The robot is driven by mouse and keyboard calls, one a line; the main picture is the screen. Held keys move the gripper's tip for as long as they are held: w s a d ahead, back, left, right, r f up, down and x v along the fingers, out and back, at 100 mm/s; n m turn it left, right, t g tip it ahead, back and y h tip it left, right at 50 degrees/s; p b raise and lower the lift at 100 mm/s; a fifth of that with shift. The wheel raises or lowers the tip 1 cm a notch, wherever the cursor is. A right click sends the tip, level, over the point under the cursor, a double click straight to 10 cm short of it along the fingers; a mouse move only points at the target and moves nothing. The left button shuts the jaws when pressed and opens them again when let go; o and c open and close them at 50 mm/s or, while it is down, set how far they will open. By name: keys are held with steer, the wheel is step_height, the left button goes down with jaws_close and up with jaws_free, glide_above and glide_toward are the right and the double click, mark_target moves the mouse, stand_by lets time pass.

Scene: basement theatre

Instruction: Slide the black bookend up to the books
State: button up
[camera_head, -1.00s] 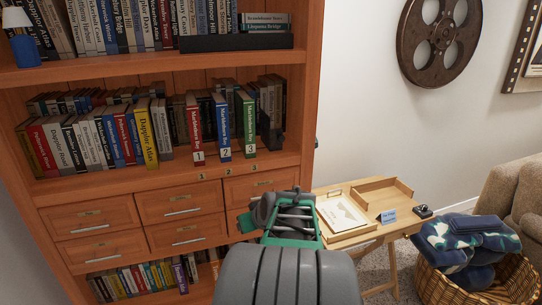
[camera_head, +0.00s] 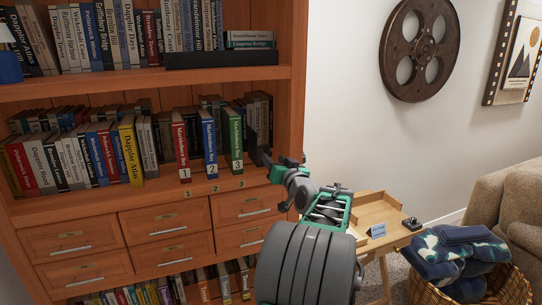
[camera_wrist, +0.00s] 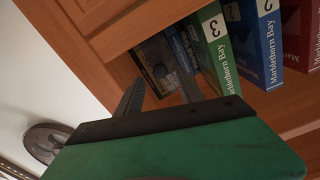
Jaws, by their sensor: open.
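The black bookend (camera_head: 251,139) stands on the middle shelf, just right of the green book numbered 3 (camera_head: 233,139). A blue book 2 (camera_head: 209,142) and a red book 1 (camera_head: 181,145) stand to the left. My gripper (camera_head: 279,160) is open at the shelf's front right, beside the bookend and partly in front of it. In the wrist view, my gripper's dark fingers (camera_wrist: 155,78) are spread and point into the shelf beside green book 3 (camera_wrist: 213,40). The bookend is hard to make out there, and I cannot tell whether a finger touches it.
The bookcase's right side panel (camera_head: 292,60) rises close to my gripper. More books (camera_head: 131,152) fill the shelf's left part. Drawers (camera_head: 166,221) lie below. A small wooden table (camera_head: 400,238) and a wicker basket with a blanket (camera_head: 460,255) stand to the right.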

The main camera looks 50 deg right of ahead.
mark_target(269, 155)
steer(key=x, duration=0.3)
steer(key=shift+w+d, duration=0.1)
steer(key=shift+w, duration=0.05)
steer(key=shift+c, duration=0.4)
jaws_close()
stand_by(0.8)
